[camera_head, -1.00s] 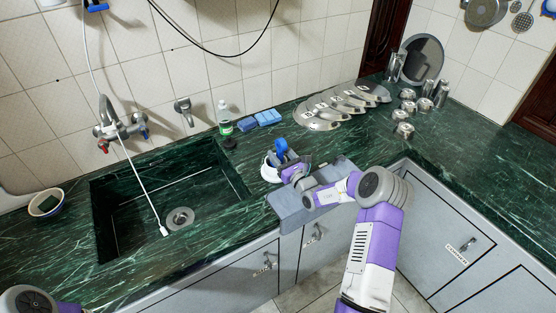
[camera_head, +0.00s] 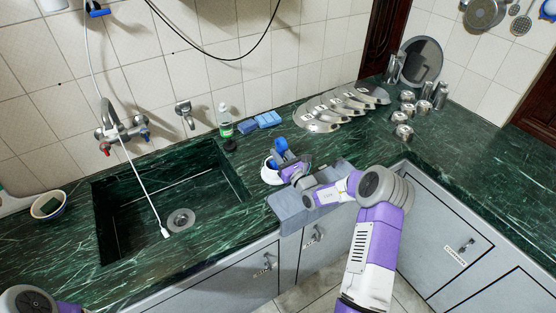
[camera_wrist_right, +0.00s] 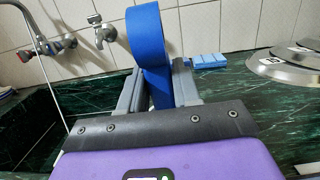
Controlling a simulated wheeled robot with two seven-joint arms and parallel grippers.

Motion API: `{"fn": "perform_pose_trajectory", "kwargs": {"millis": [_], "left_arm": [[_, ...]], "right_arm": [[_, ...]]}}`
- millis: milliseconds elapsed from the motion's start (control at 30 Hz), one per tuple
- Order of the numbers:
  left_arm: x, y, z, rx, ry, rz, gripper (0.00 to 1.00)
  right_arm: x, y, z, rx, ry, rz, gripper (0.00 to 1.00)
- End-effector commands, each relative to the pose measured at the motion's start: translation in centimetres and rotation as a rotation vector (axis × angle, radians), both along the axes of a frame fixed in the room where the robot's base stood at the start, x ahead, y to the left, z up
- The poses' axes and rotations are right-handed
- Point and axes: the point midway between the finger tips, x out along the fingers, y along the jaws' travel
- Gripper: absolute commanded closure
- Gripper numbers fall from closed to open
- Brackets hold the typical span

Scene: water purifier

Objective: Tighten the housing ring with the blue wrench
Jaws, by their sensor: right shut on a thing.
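My right gripper (camera_head: 287,162) is shut on the blue wrench (camera_head: 281,145), above the counter just right of the sink. In the right wrist view the blue wrench (camera_wrist_right: 150,35) stands up between the two grey fingers (camera_wrist_right: 160,88), with its rounded upper part above them. A white round item (camera_head: 267,172) sits on the counter beside and partly behind the right gripper; I cannot tell whether it is the housing, and no housing ring can be made out. My left gripper is not in view.
The sink (camera_head: 170,200) lies to the left, with a faucet (camera_head: 120,130) and a hanging white tube (camera_head: 145,190). A bottle (camera_head: 224,120), blue sponges (camera_head: 268,119), several lids (camera_head: 340,108) and metal cups (camera_head: 404,116) line the back. A bowl (camera_head: 48,204) stands far left.

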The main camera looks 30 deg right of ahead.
Motion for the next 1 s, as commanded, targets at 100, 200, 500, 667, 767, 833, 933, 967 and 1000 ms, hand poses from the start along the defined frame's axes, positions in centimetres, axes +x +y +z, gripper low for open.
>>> {"fn": "perform_pose_trajectory", "kwargs": {"millis": [100, 200, 500, 667, 767, 833, 933, 967, 1000], "left_arm": [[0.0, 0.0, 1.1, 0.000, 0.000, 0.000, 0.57], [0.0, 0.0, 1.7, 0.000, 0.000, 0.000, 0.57], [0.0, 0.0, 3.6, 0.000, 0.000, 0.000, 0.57], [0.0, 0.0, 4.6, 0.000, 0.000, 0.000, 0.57], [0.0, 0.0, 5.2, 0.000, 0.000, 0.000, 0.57], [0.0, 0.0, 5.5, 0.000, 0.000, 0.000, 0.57], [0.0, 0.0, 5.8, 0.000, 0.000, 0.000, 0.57], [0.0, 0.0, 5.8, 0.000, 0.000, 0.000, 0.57], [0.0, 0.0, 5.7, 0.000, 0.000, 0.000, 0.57]], "right_arm": [[0.0, 0.0, 1.4, 0.000, -0.001, 0.000, 1.00], [0.0, 0.0, 2.2, -0.001, -0.001, 0.000, 1.00], [0.0, 0.0, 4.6, -0.001, -0.001, 0.000, 1.00], [0.0, 0.0, 5.8, -0.001, -0.001, 0.001, 1.00], [0.0, 0.0, 6.6, -0.001, -0.001, 0.000, 1.00], [0.0, 0.0, 7.1, -0.001, -0.001, 0.000, 1.00], [0.0, 0.0, 7.4, -0.001, -0.001, 0.000, 1.00], [0.0, 0.0, 7.4, -0.001, -0.001, 0.000, 1.00], [0.0, 0.0, 7.4, -0.001, 0.000, 0.000, 1.00]]}}
